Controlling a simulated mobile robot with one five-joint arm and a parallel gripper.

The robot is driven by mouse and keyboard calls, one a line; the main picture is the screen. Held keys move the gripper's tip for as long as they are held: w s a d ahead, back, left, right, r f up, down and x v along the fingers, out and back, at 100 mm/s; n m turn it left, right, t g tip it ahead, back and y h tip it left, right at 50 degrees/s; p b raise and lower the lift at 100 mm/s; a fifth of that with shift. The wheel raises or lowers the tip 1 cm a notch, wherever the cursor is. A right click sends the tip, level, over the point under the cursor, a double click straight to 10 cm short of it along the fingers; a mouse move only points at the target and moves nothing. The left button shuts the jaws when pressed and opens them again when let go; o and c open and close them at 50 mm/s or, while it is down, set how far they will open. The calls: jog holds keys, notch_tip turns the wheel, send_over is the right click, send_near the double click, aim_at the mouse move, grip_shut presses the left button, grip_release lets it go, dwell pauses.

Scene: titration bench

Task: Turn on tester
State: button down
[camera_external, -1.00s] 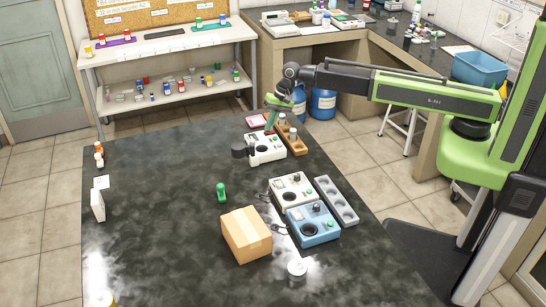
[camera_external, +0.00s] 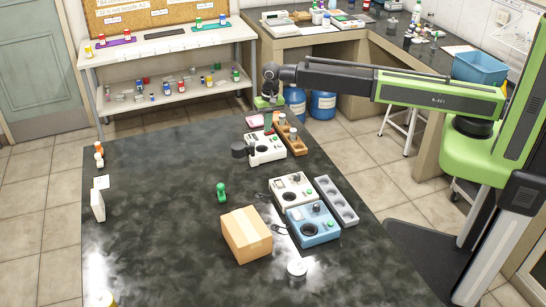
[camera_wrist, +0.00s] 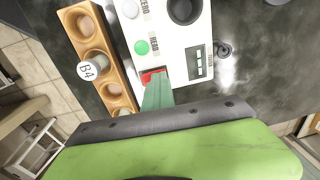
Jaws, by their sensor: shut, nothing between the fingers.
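The white tester (camera_external: 266,151) stands at the far end of the black bench. In the wrist view the tester (camera_wrist: 171,42) shows a green button beside the word READ, a white button beside ZERO, a round dark well and a small display (camera_wrist: 198,64) that I cannot read clearly. A red switch (camera_wrist: 149,76) sits at its near edge. My gripper (camera_external: 268,128) is shut and empty, pointing down at this edge. In the wrist view its green fingertips (camera_wrist: 155,80) overlap the red switch, partly hiding it. I cannot tell whether they press it.
A wooden rack (camera_external: 292,138) with vials stands close beside the tester. A second white device (camera_external: 292,187), a blue device (camera_external: 313,226), a grey rack (camera_external: 337,201), a cardboard box (camera_external: 246,235) and a green object (camera_external: 221,192) stand nearer. The bench's left middle is clear.

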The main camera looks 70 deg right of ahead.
aim_at(272, 130)
jog(key=shift+s+a+f, duration=0.1)
jog(key=shift+s+f, duration=0.1)
jog(key=shift+s, duration=0.05)
jog(key=shift+s+d+f, duration=0.15)
jog(key=shift+s+d, duration=0.45)
jog(key=shift+s, duration=0.05)
jog(key=shift+w+r+p, duration=0.1)
jog(key=shift+r+p, duration=0.25)
notch_tip(272, 130, up, 14)
jog(key=p, duration=1.4)
jog(key=shift+w+t, duration=0.15)
jog(key=shift+t, duration=0.15)
jog(key=shift+d, duration=0.1)
